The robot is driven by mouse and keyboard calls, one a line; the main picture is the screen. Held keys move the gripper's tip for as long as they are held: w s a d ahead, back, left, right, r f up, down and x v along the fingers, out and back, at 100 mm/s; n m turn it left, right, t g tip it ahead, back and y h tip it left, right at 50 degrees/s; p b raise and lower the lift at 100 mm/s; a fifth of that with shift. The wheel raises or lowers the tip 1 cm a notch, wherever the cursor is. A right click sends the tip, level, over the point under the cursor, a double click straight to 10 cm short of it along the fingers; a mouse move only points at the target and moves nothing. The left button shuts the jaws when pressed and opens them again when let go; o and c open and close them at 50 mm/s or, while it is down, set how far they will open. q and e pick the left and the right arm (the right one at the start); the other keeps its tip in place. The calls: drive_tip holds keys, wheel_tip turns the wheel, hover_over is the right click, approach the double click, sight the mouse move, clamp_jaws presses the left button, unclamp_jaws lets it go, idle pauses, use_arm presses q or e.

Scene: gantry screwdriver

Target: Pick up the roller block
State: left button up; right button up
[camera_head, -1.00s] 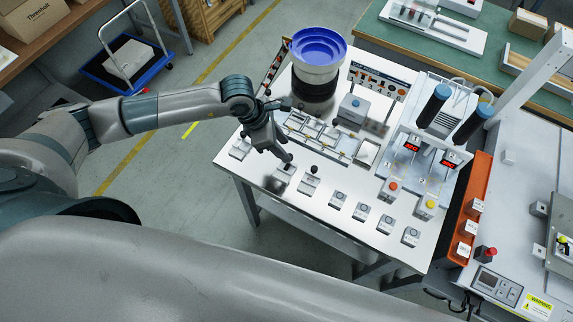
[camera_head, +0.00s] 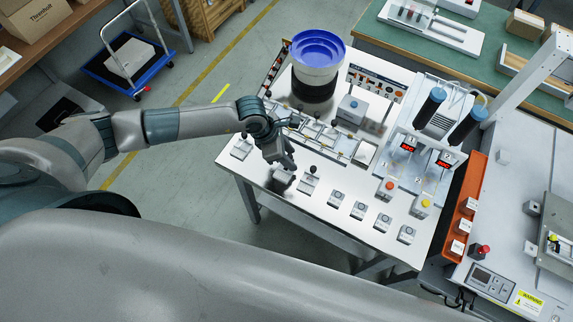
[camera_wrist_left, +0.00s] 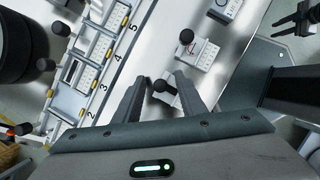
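A row of small light-grey blocks stands along the front of the white table. The block under my left gripper (camera_head: 287,163) has a black rounded top; it shows in the left wrist view as the roller block (camera_wrist_left: 163,88). My left gripper points down, and its open fingers stand on either side of this block, with no clear contact visible. In the head view the gripper partly hides the block (camera_head: 283,178). A neighbouring block with a black ball (camera_head: 308,181) stands just to the right. My right gripper is not in the head view; a dark claw-like shape (camera_wrist_left: 293,18) shows in the wrist view.
Another black-topped block (camera_head: 241,148) stands at the left end. Several button blocks (camera_head: 359,210) continue to the right. A numbered fixture (camera_head: 325,138) lies behind the row, with a blue bowl feeder (camera_head: 318,47) beyond. Two screwdrivers (camera_head: 428,106) stand at the right.

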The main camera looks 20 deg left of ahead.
sight(291, 157)
idle(0.3)
use_arm(q)
clamp_jaws()
drive_tip(key=shift+r, duration=0.1)
drive_tip(key=shift+r+b, duration=0.6)
drive_tip(key=shift+r, duration=0.2)
drive_tip(key=shift+d+r+b, duration=0.15)
drive_tip(key=shift+r+b, duration=0.2)
drive_tip(key=shift+r, duration=0.25)
drive_tip(key=shift+d+r+b, duration=0.15)
drive_tip(key=shift+r+b, duration=0.2)
drive_tip(key=shift+r, duration=0.25)
drive_tip(key=s+d+r+b, duration=0.3)
drive_tip(key=d+r, duration=0.4)
drive_tip(key=d, duration=0.3)
drive_tip(key=shift+d+b, duration=0.35)
drive_tip(key=shift+b, duration=0.15)
drive_tip(key=shift+w, duration=0.1)
